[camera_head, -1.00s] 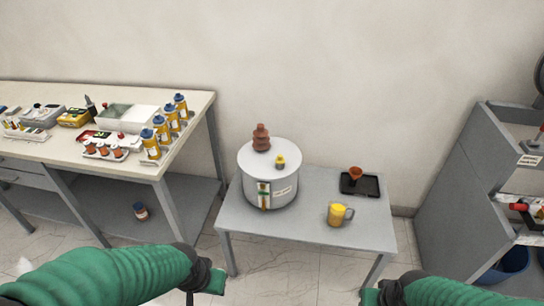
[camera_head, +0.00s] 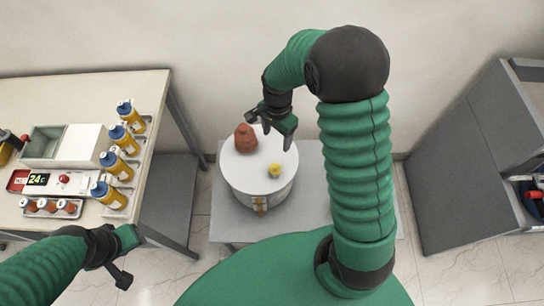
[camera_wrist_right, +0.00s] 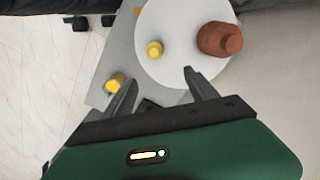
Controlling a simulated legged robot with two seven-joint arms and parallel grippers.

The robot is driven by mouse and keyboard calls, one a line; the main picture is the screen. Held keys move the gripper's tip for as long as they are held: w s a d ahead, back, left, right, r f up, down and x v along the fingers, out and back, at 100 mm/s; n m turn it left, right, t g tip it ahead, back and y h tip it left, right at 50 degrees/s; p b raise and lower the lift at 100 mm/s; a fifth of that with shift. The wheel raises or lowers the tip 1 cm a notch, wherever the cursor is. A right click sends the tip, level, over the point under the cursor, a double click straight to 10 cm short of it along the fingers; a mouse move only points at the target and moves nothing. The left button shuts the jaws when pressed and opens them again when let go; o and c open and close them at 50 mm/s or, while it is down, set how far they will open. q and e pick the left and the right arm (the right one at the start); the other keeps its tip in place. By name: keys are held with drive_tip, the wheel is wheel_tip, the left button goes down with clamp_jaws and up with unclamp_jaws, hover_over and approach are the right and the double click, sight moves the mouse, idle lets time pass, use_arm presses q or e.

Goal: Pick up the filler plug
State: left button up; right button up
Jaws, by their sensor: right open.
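The filler plug appears to be the small yellow cap (camera_head: 274,170) on the round white top of the transformer tank (camera_head: 236,178). The cap also shows in the right wrist view (camera_wrist_right: 154,49), with the tank's top (camera_wrist_right: 180,75) beneath it. My right gripper (camera_head: 269,132) is open and empty above the far side of the tank. In the right wrist view its two fingers (camera_wrist_right: 162,76) are spread apart, with the cap beyond their tips and not between them.
A brown ribbed bushing (camera_head: 245,139) stands on the tank beside the cap. A yellow mug (camera_wrist_right: 115,82) shows on the grey table (camera_head: 227,222). My right arm hides the table's right part in the head view. Several yellow bottles (camera_head: 123,139) stand on the left bench.

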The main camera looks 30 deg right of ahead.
hover_over(275, 165)
drive_tip(key=f, duration=0.9)
drive_tip(key=shift+w+a+f, duration=0.1)
drive_tip(key=shift+w+f, duration=0.15)
drive_tip(key=shift+f, duration=0.05)
drive_tip(key=f, duration=0.2)
drive_tip(key=f+p, duration=0.1)
drive_tip(key=f, duration=0.1)
drive_tip(key=f+p, duration=0.1)
drive_tip(key=f, duration=0.1)
drive_tip(key=shift+s+d, duration=0.3)
drive_tip(key=shift+s, duration=0.05)
drive_tip(key=shift+a+f, duration=0.1)
drive_tip(key=shift+f, duration=0.05)
drive_tip(key=shift+a, duration=0.2)
drive_tip(key=shift+c, duration=0.2)
drive_tip(key=shift+w+a, duration=0.1)
drive_tip(key=c, duration=0.5)
drive_tip(key=shift+d, duration=0.25)
drive_tip(key=c, duration=0.9)
use_arm(q)
drive_tip(key=shift+s+a+r, duration=0.2)
drive_tip(key=shift+s+r, duration=0.05)
drive_tip(key=shift+r, duration=0.25)
drive_tip(key=shift+s+a+r, duration=0.2)
drive_tip(key=shift+r, duration=0.3)
